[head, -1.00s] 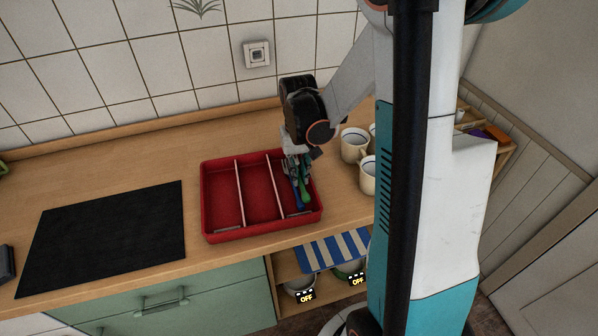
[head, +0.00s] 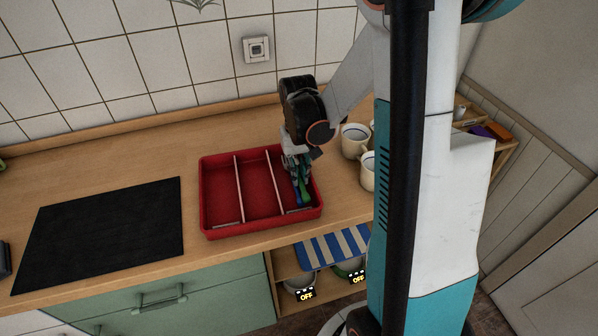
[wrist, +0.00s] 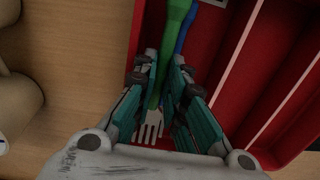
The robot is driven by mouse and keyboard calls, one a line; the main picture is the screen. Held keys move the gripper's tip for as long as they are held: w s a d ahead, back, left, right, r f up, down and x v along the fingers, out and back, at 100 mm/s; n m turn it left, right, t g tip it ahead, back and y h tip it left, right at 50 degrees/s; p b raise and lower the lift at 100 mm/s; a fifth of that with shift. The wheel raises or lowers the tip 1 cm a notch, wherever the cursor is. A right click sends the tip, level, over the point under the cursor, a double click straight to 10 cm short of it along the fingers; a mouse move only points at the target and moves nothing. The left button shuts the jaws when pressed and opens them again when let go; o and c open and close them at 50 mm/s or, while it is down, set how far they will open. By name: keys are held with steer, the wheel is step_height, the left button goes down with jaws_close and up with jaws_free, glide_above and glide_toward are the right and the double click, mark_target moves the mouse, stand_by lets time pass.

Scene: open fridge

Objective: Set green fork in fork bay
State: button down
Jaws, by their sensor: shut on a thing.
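The green fork (wrist: 176,14) has a green handle and pale metal tines. My gripper (wrist: 165,66) is shut on it, with teal fingers on either side of it. In the head view my gripper (head: 294,164) points down into the right-hand compartment of the red tray (head: 218,231). The fork's green handle (head: 303,188) shows below the fingers, inside that compartment. A blue-handled utensil (head: 294,193) lies there beside it, and its blue handle shows in the wrist view (wrist: 187,33). I cannot tell whether the fork touches the tray floor.
The tray's left and middle compartments look empty. Cream mugs (head: 354,141) stand close to the right of the tray. A black mat (head: 100,232) lies to the left. A blue-and-white striped cloth (head: 334,249) is below the counter edge.

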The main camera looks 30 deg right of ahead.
steer(key=c, duration=1.6)
jaws_free()
steer(key=shift+o, duration=0.2)
step_height(320, 180, up, 12)
steer(key=shift+w, duration=0.2)
steer(key=s+a+r+n+t+h, duration=0.1)
steer(key=s+a+r+n+t, duration=0.25)
steer(key=a+r, duration=0.45)
steer(key=s+a+f+t, duration=0.2)
steer(key=s+a+t, duration=0.2)
steer(key=s, duration=0.5)
steer(key=shift+a+f+y, duration=0.2)
steer(key=shift+a+y, duration=0.2)
steer(key=shift+a, duration=0.6)
